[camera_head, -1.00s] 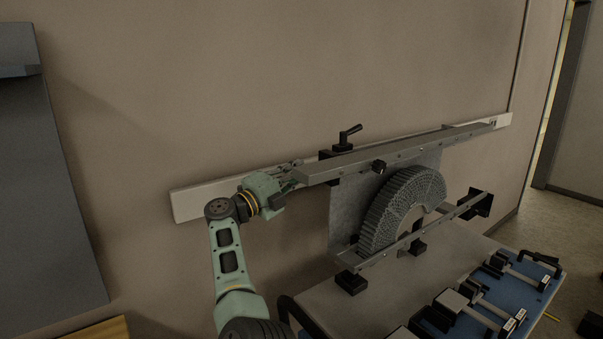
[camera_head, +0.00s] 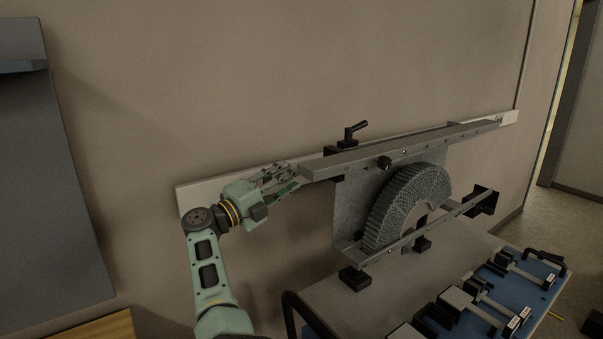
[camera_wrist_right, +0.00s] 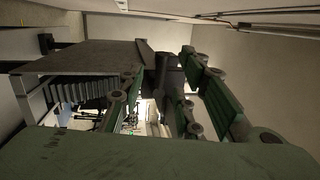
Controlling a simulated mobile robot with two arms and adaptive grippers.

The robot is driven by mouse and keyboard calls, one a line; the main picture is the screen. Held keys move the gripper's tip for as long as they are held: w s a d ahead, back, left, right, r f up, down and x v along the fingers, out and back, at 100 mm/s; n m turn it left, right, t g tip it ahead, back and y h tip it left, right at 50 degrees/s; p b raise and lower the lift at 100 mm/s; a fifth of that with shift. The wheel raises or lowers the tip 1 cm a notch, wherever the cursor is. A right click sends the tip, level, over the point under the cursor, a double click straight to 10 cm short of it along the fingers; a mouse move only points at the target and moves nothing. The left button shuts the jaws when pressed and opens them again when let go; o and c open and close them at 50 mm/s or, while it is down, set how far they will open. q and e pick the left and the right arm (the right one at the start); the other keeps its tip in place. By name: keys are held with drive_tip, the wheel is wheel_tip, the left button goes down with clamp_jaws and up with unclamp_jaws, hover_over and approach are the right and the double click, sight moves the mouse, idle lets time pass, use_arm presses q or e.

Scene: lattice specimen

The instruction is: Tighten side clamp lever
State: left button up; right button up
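A black clamp lever (camera_head: 355,130) stands on a black block behind the upper metal bar (camera_head: 400,149). A small black knob (camera_head: 385,163) sits on the bar's front. A grey ribbed half-ring lattice specimen (camera_head: 400,205) stands below, between the upper bar and the lower rail (camera_head: 425,230). My right gripper (camera_head: 284,178) is just left of the upper bar's left end, apart from the lever, fingers spread and apparently empty. In the right wrist view its fingers (camera_wrist_right: 168,105) are apart, with a dark block (camera_wrist_right: 168,72) beyond them. My left gripper is not in view.
A pale rail (camera_head: 195,197) runs along the wall behind the bar. A grey table (camera_head: 345,300) carries the fixture. A blue tray (camera_head: 512,290) with several metal and black parts is at the lower right. The wall area above the bar is clear.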

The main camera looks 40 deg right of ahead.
drive_tip(key=shift+a+f, duration=0.2)
drive_tip(key=shift+a, duration=0.7)
drive_tip(key=shift+a+f, duration=0.15)
drive_tip(key=shift+a, duration=0.8)
drive_tip(key=shift+a+f, duration=0.2)
drive_tip(key=shift+a, duration=0.7)
drive_tip(key=shift+f, duration=0.1)
